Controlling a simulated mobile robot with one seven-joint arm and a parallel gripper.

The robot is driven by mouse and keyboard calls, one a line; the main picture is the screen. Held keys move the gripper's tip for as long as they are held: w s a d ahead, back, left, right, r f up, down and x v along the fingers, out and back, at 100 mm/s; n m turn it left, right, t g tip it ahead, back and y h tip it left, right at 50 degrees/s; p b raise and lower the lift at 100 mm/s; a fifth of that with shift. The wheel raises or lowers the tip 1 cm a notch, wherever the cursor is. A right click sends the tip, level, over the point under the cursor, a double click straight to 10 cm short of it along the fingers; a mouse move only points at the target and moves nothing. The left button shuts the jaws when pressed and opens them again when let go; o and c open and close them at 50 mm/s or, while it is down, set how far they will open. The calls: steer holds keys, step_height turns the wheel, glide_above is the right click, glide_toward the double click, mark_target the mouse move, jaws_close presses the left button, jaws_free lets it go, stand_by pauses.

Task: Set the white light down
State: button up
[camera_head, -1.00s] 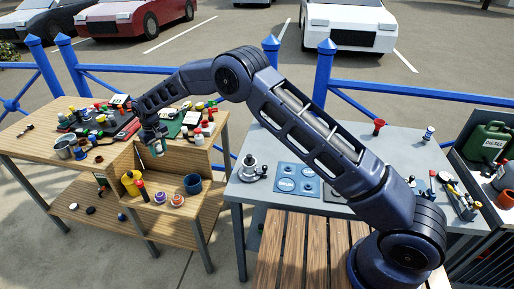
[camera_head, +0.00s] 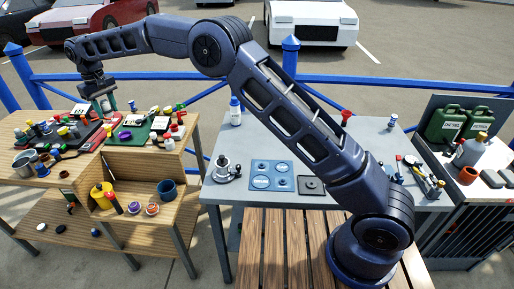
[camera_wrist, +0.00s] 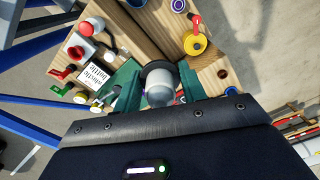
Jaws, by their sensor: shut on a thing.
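My gripper (camera_head: 98,98) is raised above the back of the wooden workbench (camera_head: 22,135) in the head view. In the wrist view my gripper (camera_wrist: 158,88) has its green fingers shut on the white light (camera_wrist: 160,94), a pale rounded body with a dark ring around it. The light hangs between the fingers, apart from the bench top below. Its lower end is hidden, and in the head view it is too small to make out clearly.
Below are crowded small items, a green mat (camera_head: 128,134) and a purple-topped item (camera_head: 125,135). A lower shelf holds a yellow item (camera_head: 100,192) and a blue cup (camera_head: 167,190). The grey table (camera_head: 215,188) has clear patches. A blue railing (camera_head: 225,78) runs behind.

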steer(key=w+d+r, duration=0.2)
steer(key=w+d, duration=0.9)
steer(key=d, duration=0.2)
glide_above(257, 147)
steer(key=f, duration=0.2)
step_height(257, 147, down, 25)
steer(key=shift+w+r, duration=0.1)
steer(key=shift+w, duration=0.05)
steer(key=o, duration=1)
steer(key=shift+c, duration=0.2)
